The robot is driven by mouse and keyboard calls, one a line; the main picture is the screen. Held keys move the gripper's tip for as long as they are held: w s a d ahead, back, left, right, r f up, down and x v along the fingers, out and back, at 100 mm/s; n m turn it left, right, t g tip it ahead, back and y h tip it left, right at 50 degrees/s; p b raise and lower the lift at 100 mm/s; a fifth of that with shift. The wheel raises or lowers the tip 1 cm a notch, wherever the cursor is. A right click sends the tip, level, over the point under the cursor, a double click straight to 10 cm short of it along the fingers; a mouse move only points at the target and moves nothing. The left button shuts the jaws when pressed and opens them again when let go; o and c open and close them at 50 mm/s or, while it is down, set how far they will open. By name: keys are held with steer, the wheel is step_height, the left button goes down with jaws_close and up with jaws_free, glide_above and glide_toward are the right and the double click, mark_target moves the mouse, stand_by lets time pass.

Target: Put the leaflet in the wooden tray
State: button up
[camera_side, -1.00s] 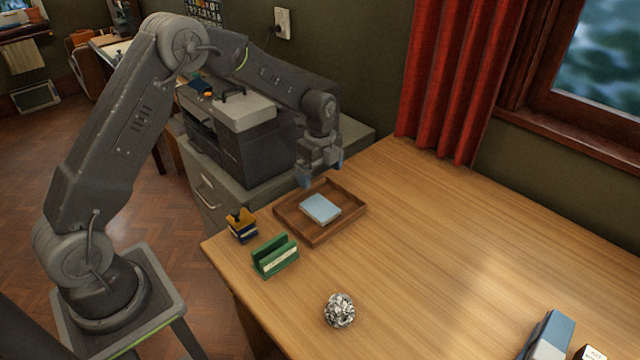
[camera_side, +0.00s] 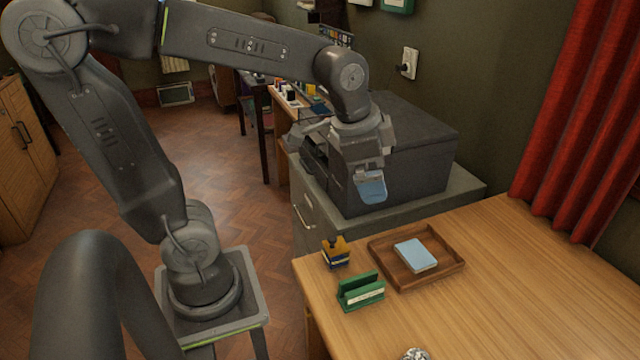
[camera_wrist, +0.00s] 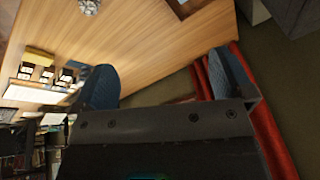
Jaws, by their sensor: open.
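The leaflet (camera_side: 415,255) is a flat, pale blue, thin block-like piece. It lies flat inside the wooden tray (camera_side: 438,276), near its middle, within the low brown walls. My gripper (camera_side: 370,187) is up above the cabinet behind the tray, well apart from the leaflet. Its blue fingers point down in the side view. In the wrist view my gripper (camera_wrist: 165,82) shows two blue fingers spread wide with nothing between them. I cannot clearly make out the leaflet in the wrist view.
A green holder (camera_side: 361,291) and a small yellow and dark blue item (camera_side: 336,253) stand left of the tray, near the desk's edge. A crumpled silvery ball (camera_side: 415,354) lies in front. A dark machine (camera_side: 420,150) stands on the cabinet behind. The desk's right side is clear.

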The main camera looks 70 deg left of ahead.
steer(key=s+d+n+t, duration=0.1)
steer(key=s+n, duration=0.4)
steer(key=s, duration=0.4)
steer(key=shift+s+d+t, duration=0.15)
steer(key=shift+s+t, duration=0.05)
steer(key=shift+t, duration=0.1)
steer(key=shift+f, duration=0.1)
stand_by(0.5)
